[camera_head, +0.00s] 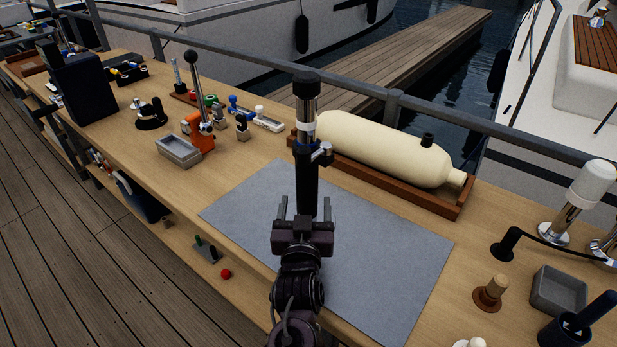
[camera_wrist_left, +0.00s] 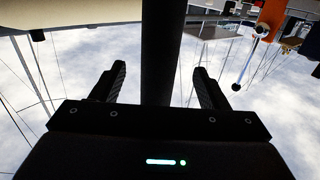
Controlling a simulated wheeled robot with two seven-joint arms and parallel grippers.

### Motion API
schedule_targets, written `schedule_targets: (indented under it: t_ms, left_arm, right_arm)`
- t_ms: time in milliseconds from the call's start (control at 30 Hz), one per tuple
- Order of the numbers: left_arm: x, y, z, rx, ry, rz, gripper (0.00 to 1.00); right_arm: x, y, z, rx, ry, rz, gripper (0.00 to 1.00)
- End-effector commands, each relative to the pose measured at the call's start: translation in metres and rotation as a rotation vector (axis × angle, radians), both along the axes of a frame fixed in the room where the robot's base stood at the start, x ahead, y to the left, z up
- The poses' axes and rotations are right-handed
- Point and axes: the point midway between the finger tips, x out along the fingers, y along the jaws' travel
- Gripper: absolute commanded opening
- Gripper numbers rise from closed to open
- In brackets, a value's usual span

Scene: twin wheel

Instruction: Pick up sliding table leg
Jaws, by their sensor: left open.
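The sliding table leg (camera_head: 307,185) stands upright on the grey mat, a tall post with a black lower tube, a chrome upper part, a black cap and a small side clamp (camera_head: 322,153). My left gripper (camera_head: 305,203) is open in front of its lower tube, one finger to each side in the picture. In the left wrist view the dark tube (camera_wrist_left: 162,50) passes between the two open fingers (camera_wrist_left: 160,84), with a gap on both sides. Its foot is hidden behind my gripper. My right gripper is not in view.
A cream cylinder (camera_head: 385,147) lies in a wooden cradle (camera_head: 400,184) behind the leg. An orange lever tool (camera_head: 202,137) and grey tray (camera_head: 179,151) stand left. A grey box (camera_head: 559,290) and dark cup (camera_head: 562,331) stand right. The grey mat (camera_head: 400,240) has bare room.

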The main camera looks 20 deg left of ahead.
Motion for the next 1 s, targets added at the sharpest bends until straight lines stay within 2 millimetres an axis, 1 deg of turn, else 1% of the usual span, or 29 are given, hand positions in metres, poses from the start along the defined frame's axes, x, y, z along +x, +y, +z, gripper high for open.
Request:
schedule_targets:
  t_ms: [67,200,333,467,600,733,900,933,1000]
  left_arm:
    - [0.004,0.001,0.001,0.003,-0.002,0.001,0.68]
    - [0.019,0.005,0.002,0.003,-0.004,0.001,0.68]
    - [0.033,0.008,0.003,0.003,-0.002,0.001,0.68]
    - [0.053,0.014,0.004,0.005,-0.002,0.001,0.68]
    - [0.07,0.018,0.002,0.004,-0.002,0.0,0.68]
    - [0.076,0.02,0.001,0.0,-0.001,0.0,0.68]
    - [0.075,0.019,0.0,0.0,-0.001,0.0,0.68]
    - [0.075,0.019,0.0,0.0,-0.001,0.0,0.65]
    - [0.075,0.019,0.0,0.0,-0.001,0.0,0.56]
  right_arm:
    - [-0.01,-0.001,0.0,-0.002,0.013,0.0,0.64]
    - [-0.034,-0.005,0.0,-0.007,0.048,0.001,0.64]
    - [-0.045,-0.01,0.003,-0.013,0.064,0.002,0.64]
    - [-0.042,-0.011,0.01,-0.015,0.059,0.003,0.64]
    - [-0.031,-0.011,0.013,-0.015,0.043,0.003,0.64]
    - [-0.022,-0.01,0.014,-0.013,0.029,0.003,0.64]
    - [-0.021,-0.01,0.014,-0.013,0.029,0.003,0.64]
    - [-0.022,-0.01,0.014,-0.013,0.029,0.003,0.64]
    - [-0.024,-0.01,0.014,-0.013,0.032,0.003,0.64]
